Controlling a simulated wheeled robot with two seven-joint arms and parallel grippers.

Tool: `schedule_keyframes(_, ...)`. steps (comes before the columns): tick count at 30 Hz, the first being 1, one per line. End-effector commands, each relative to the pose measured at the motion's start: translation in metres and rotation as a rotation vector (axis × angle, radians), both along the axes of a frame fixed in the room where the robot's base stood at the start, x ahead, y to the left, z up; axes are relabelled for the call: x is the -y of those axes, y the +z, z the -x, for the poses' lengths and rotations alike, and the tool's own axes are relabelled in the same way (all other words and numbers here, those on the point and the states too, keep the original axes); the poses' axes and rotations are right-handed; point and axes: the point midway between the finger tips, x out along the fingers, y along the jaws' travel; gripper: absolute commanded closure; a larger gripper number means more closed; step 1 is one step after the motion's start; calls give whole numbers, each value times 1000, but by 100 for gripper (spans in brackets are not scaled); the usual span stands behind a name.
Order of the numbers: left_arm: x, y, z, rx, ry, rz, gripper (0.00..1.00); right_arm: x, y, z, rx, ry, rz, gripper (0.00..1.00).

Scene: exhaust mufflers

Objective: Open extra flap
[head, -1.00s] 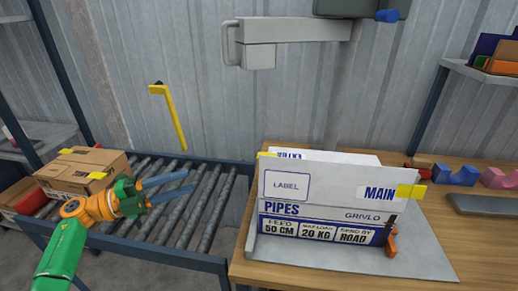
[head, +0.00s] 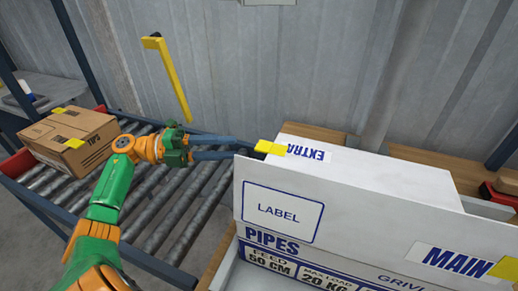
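A white box marked PIPES (head: 262,238) stands on the workbench. Its main flap (head: 370,225), with LABEL and MAIN on it, stands upright at the front. The extra flap (head: 365,168), marked EXTRA upside down, shows behind it as a white panel with a yellow tab (head: 285,149) at its left corner. My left gripper (head: 246,147) points right from over the conveyor, its dark fingers apart, with their tips close to the yellow tab. Whether they touch it cannot be told. My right gripper is not in view.
A roller conveyor (head: 160,225) runs on the left, with a brown cardboard box (head: 68,140) on it. A yellow bracket (head: 170,80) stands out before the corrugated wall. The wooden workbench (head: 420,158) shows behind the white box.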

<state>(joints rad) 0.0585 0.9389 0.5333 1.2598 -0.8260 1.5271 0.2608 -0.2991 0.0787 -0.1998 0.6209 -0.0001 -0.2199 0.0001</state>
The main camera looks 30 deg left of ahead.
Motion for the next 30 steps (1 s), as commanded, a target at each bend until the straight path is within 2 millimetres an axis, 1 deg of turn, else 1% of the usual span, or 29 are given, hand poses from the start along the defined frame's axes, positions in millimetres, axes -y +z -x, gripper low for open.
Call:
schedule_keyframes(1,7,6,-4,3,-3,3,62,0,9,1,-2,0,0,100)
schedule_keyframes(3,20,8,-13,4,-4,3,62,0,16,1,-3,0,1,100)
schedule_keyframes(6,36,8,-25,5,-4,4,62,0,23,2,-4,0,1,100)
schedule_keyframes(9,47,6,-33,2,-2,3,62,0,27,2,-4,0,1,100)
schedule_keyframes(12,51,4,-37,2,-1,1,62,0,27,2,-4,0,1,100)
schedule_keyframes(18,52,2,-37,1,-1,0,62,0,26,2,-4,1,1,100)
schedule_keyframes(20,52,2,-37,1,-1,0,79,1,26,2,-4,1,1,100)
schedule_keyframes(21,52,2,-37,1,-1,0,90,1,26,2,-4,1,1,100)
schedule_keyframes(22,52,2,-37,1,-1,0,98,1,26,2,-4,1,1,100)
schedule_keyframes(23,52,2,-37,1,-1,0,100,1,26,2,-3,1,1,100)
schedule_keyframes(30,51,2,-37,1,-1,1,100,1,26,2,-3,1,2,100)
